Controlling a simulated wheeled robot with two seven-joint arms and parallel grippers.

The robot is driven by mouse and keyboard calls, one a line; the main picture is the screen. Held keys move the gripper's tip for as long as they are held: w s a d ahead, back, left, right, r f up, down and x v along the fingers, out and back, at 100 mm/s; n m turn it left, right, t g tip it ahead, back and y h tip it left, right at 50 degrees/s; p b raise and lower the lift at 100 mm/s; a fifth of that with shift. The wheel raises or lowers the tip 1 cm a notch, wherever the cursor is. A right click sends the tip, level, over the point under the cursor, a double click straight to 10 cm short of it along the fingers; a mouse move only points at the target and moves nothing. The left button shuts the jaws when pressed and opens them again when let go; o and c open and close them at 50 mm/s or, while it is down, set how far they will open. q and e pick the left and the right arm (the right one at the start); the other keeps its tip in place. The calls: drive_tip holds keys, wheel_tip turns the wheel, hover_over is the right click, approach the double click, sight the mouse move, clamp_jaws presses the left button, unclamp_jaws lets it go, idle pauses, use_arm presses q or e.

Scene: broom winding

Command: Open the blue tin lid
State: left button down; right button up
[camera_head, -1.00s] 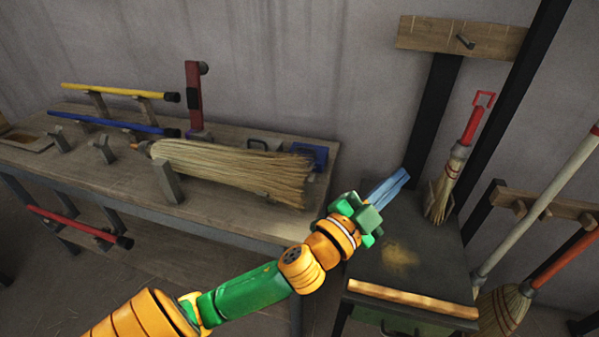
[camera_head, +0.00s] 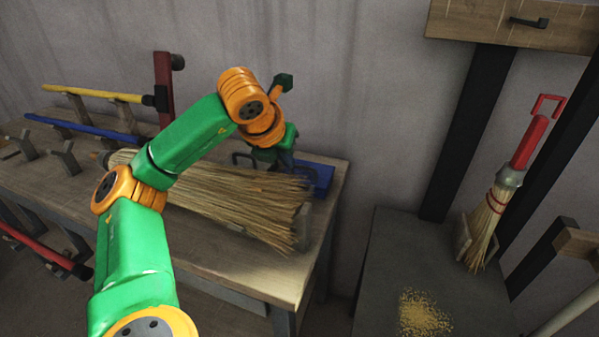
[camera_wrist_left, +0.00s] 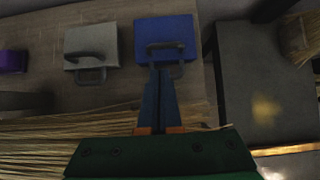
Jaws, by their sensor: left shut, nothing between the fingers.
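The blue tin (camera_head: 322,177) sits at the right back corner of the wooden workbench, partly hidden by my left arm in the head view. In the left wrist view the blue tin (camera_wrist_left: 183,28) shows its flat lid with a dark loop handle (camera_wrist_left: 180,70) at its near edge. My left gripper (camera_wrist_left: 160,70) is shut and empty. Its fingertips are at the handle, overlapping it in the picture; I cannot tell whether they touch. In the head view my left gripper (camera_head: 287,163) is mostly hidden behind its wrist. My right gripper is not in view.
A grey tin (camera_wrist_left: 90,40) with a handle stands left of the blue one. A large straw broom head (camera_head: 230,200) lies along the bench front. A dark side table (camera_head: 400,270) with a hand broom (camera_head: 490,220) is to the right, beyond a gap.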

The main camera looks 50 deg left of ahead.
sight(299, 178)
use_arm(q)
drive_tip(key=x, duration=0.7)
drive_tip(key=shift+w+f, duration=0.15)
drive_tip(key=shift+f, duration=0.15)
drive_tip(key=shift+w+a+f, duration=0.1)
drive_tip(key=shift+a+f, duration=0.05)
drive_tip(key=shift+f, duration=0.1)
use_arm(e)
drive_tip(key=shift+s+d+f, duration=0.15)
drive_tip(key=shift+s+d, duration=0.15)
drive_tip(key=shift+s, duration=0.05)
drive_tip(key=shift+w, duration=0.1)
